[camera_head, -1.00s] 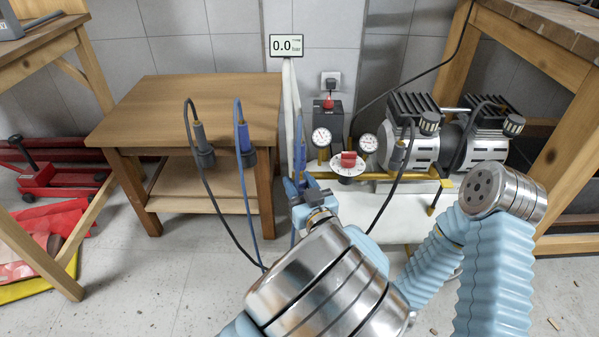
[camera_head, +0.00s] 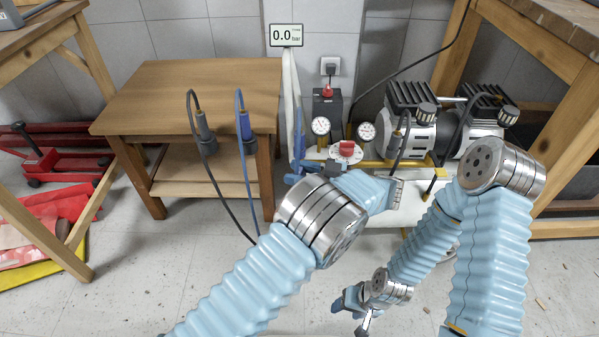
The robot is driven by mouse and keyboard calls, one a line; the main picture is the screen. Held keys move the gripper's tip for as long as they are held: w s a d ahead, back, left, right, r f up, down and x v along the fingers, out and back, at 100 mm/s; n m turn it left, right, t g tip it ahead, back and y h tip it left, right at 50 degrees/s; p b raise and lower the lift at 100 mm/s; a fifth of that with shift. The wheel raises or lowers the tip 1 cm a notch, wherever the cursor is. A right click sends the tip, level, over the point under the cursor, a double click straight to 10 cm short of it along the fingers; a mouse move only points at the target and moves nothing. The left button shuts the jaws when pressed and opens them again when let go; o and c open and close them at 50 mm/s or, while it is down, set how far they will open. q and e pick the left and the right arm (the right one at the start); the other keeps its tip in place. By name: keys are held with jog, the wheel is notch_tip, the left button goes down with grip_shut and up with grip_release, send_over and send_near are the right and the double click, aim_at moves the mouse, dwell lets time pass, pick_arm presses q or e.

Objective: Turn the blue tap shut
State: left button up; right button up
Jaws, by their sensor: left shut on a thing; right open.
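The blue tap (camera_head: 301,166) is at the left end of the brass pipe, below the blue hose. My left gripper (camera_head: 293,179) is at the tap, shut on what looks like its blue handle. My own steel wrist hides most of the jaws and the handle's angle. My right gripper (camera_head: 361,320) is open and empty, low in front over the floor, well apart from the tap.
A display (camera_head: 286,35) reads 0.0 bar. Right of the tap are two gauges, a red knob (camera_head: 346,149) and the compressor (camera_head: 412,135). A wooden table (camera_head: 190,85) stands left, with black and blue hoses (camera_head: 246,165) hanging at its front.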

pick_arm(q)
jog(key=shift+n+g, duration=0.9)
jog(key=shift+g, duration=0.3)
jog(key=shift+r, duration=0.1)
jog(key=o, duration=1)
